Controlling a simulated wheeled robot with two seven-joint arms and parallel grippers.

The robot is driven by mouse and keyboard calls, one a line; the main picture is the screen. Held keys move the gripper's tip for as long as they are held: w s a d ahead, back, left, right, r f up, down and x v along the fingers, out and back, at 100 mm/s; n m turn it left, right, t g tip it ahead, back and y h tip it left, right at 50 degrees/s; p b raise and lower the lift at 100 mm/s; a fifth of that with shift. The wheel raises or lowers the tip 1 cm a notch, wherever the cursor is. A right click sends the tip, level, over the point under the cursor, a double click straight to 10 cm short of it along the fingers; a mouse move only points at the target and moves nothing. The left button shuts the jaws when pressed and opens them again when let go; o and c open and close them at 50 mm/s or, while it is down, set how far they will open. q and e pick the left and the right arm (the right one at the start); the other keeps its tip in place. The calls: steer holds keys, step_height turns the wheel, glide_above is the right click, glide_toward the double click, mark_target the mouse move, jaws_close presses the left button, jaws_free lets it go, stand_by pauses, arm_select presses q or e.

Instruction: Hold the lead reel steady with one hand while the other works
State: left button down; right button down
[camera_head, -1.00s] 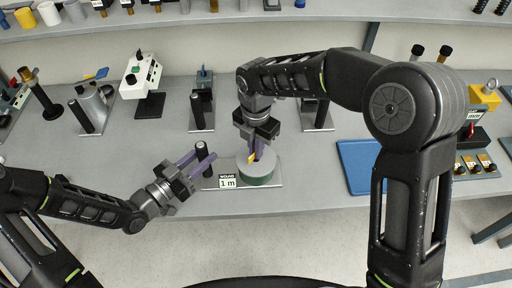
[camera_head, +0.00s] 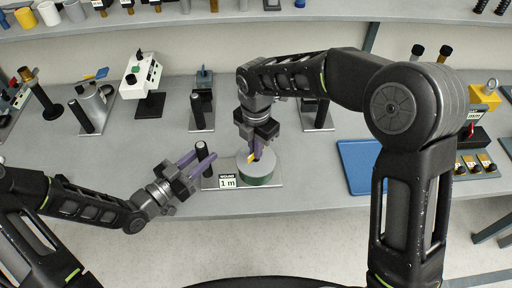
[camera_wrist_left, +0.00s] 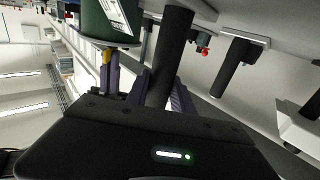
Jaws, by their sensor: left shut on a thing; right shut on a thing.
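The lead reel (camera_head: 257,176) is a grey-topped, green-sided drum on a metal base plate (camera_head: 272,186) near the table's front edge. A sign (camera_head: 228,182) reading "1 m" stands in front. A black upright post (camera_head: 202,172) rises from the base left of the drum. My left gripper (camera_head: 204,160) is shut on this post. The left wrist view shows the post (camera_wrist_left: 172,50) between its purple fingers, with the green drum (camera_wrist_left: 95,20) beside it. My right gripper (camera_head: 256,152) reaches down from above and is shut on the small yellow crank knob (camera_head: 251,158) on the drum; its fingers partly hide it.
Several stations with black posts stand behind and to the left, including a white box device (camera_head: 142,75). A blue mat (camera_head: 357,165) lies to the right, beside small yellow-topped parts (camera_head: 472,165). My right arm crosses above the table. A shelf (camera_head: 300,14) runs along the back.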

steer(key=m, duration=0.5)
steer(key=shift+m, duration=0.3)
steer(key=m, duration=1)
steer(key=shift+m, duration=0.4)
steer(key=m, duration=0.4)
steer(key=shift+m, duration=0.3)
steer(key=c, duration=1.6)
jaws_free()
steer(key=shift+r, duration=0.1)
